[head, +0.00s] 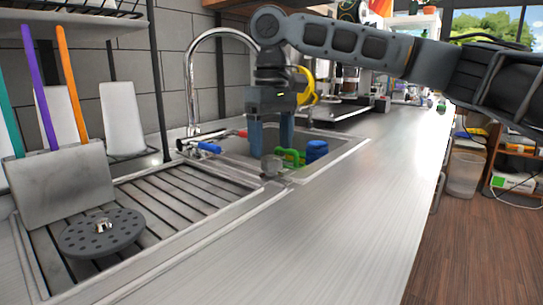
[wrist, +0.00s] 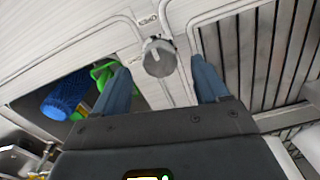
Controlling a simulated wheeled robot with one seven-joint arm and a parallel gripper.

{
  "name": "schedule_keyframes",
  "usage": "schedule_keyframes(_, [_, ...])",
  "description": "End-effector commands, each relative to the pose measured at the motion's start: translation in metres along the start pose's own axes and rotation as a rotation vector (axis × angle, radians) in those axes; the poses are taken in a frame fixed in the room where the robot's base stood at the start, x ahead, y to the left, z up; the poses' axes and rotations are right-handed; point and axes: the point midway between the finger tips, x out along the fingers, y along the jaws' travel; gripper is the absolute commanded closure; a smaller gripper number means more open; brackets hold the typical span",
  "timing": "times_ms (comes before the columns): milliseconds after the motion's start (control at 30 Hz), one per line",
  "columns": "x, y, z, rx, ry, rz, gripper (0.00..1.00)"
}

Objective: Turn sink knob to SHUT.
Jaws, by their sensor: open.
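The sink knob (head: 271,168) is a small round grey knob on the steel rim between the sink basin and the drainboard. In the wrist view the knob (wrist: 159,62) shows a pale pointer part on its upper side, toward small dark lettering (wrist: 149,20) that is too small to read surely. My gripper (head: 271,149) points down over the knob with blue fingers. In the wrist view my gripper (wrist: 160,66) is open, one finger on each side of the knob, with gaps between. I cannot tell how far above it the fingertips are.
The sink (head: 340,157) holds a blue object (head: 317,150) and a green one (head: 292,157). A tall chrome faucet (head: 188,85) stands behind, with blue (head: 209,147) and red handles. The ribbed drainboard (head: 190,190) lies left. The counter (head: 340,220) to the right is clear.

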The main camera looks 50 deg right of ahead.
Motion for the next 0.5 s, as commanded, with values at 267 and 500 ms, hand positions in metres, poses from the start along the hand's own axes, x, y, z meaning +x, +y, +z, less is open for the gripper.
schedule_keyframes(267, [0.028,0.000,0.000,-0.001,0.001,-0.001,0.26])
schedule_keyframes(500, [0.029,0.000,0.000,-0.001,0.001,-0.002,0.26])
